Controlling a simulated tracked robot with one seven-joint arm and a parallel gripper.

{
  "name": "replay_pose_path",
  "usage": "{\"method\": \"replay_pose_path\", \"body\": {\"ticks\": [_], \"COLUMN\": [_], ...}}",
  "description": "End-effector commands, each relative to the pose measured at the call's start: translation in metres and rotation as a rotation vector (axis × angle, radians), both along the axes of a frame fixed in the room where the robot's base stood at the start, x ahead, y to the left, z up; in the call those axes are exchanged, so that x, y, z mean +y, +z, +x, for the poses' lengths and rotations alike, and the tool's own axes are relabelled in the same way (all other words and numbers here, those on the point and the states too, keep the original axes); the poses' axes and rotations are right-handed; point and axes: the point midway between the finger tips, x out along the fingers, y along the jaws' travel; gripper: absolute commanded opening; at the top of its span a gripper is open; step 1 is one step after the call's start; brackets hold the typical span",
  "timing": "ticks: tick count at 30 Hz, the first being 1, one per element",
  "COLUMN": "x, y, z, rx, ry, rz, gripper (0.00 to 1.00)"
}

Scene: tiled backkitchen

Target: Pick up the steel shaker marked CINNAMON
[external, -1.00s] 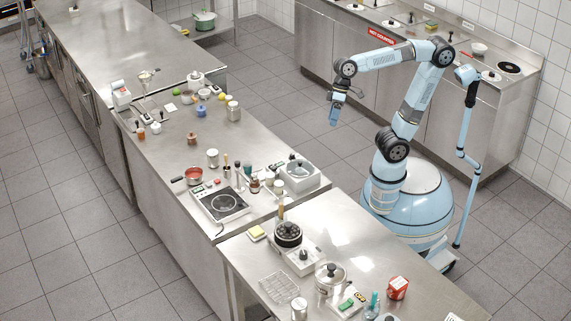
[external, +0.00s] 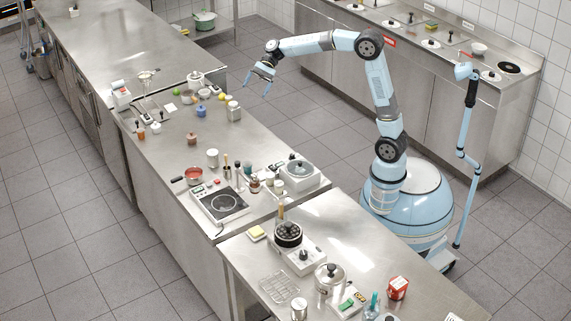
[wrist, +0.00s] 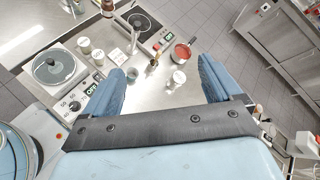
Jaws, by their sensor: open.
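I cannot read the word CINNAMON on any container. In the external view, a steel shaker-like can (external: 233,111) stands upright on the middle counter, below and left of my gripper (external: 259,82). A second pale can (external: 213,158) stands nearer the hot plate. Another steel can (external: 299,308) stands on the front counter. In the wrist view, a light-topped can (wrist: 178,80) stands between my spread fingers, well below them; its side marking is too small to read. My gripper (wrist: 160,68) is open and empty, in the air by the counter's right edge.
A hot plate (external: 222,203), a red pan (external: 194,174) and a lidded cooker (external: 300,173) stand on the middle counter. Several small jars crowd between hot plate and cooker. Floor lies open right of the counter.

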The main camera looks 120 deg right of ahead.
Motion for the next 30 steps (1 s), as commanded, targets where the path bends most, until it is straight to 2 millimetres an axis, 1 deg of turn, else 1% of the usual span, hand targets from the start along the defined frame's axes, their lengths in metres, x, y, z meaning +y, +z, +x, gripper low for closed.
{"method": "replay_pose_path", "body": {"ticks": [1,2,3,5,6,8,9,12,15,18,28,29,30], "x": [-0.032,-0.048,-0.070,-0.103,-0.124,-0.156,-0.174,-0.212,-0.239,-0.262,-0.321,-0.324,-0.321], "y": [-0.004,-0.006,-0.007,-0.010,-0.012,-0.015,-0.017,-0.021,-0.024,-0.028,-0.039,-0.043,-0.060], "z": [-0.008,-0.013,-0.020,-0.033,-0.043,-0.059,-0.069,-0.095,-0.116,-0.135,-0.198,-0.202,-0.198], "rx": [-0.018,-0.031,-0.050,-0.079,-0.099,-0.134,-0.156,-0.204,-0.244,-0.278,-0.383,-0.389,-0.384], "ry": [-0.056,-0.088,-0.130,-0.190,-0.229,-0.285,-0.318,-0.382,-0.431,-0.469,-0.570,-0.576,-0.571], "rz": [0.057,0.090,0.134,0.200,0.243,0.307,0.344,0.421,0.477,0.521,0.645,0.654,0.656], "gripper": [0.92,0.92,0.92,0.92,0.92,0.92,0.92,0.92,0.92,0.92,0.92,0.92,0.92]}}
